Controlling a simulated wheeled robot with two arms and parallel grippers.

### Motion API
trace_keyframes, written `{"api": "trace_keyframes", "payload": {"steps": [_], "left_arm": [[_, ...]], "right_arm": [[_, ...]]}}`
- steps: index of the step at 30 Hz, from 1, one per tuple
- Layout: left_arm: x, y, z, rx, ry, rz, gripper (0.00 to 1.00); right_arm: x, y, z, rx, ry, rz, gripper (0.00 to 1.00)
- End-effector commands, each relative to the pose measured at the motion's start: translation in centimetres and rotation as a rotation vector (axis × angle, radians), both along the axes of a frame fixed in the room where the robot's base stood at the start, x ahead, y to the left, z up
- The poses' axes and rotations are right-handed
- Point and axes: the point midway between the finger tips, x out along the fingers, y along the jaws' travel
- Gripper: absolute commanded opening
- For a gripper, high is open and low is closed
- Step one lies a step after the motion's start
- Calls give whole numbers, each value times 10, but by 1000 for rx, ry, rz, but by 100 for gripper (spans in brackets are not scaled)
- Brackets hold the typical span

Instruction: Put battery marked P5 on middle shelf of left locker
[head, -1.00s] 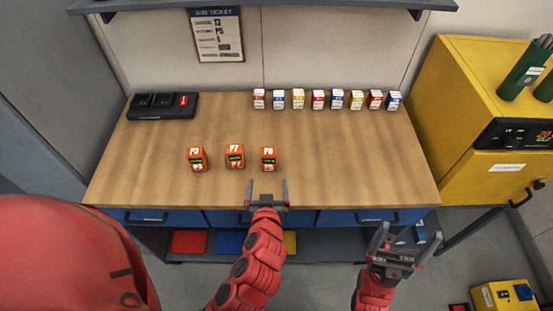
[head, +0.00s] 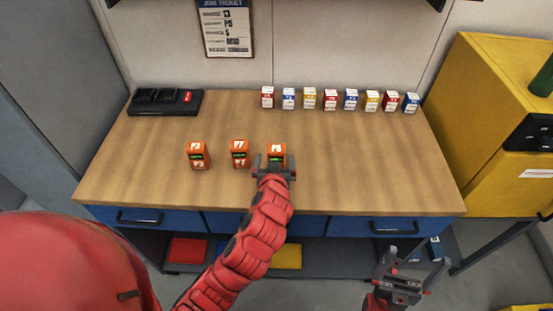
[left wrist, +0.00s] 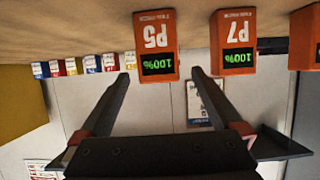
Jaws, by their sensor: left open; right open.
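The orange battery marked P5 (head: 276,149) stands upright on the wooden workbench, rightmost of a row of three. In the left wrist view, which is upside down, its P5 label and green 100% display show clearly (left wrist: 155,42). My left gripper (head: 274,161) is open at the near side of this battery. In the left wrist view its fingertips (left wrist: 160,77) lie to either side of the battery's line, with nothing visibly gripped. My right gripper (head: 413,268) is open and empty, low in front of the bench. No locker shelf can be made out.
Battery P7 (head: 240,153) and another orange battery (head: 199,155) stand to the left. Several small coloured boxes (head: 330,100) line the bench's back right. A black charger (head: 165,102) sits at back left. The bench's right side (head: 380,165) is clear.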

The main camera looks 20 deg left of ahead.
Motion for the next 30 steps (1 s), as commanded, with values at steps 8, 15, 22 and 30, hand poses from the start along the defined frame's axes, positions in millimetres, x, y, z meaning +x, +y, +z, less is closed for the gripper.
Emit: {"api": "trace_keyframes", "payload": {"steps": [8, 15, 22, 30], "left_arm": [[26, 6, -4, 2, -1, -1, 100], [44, 10, -16, 2, -3, -3, 100], [44, 10, -17, 1, -2, -2, 95], [44, 10, -17, 1, -2, -2, 46]], "right_arm": [[0, 0, 25, 0, 0, 0, 97], [0, 0, 31, 0, 0, 0, 97], [0, 0, 30, 0, 0, 0, 97], [0, 0, 30, 0, 0, 0, 97]]}}
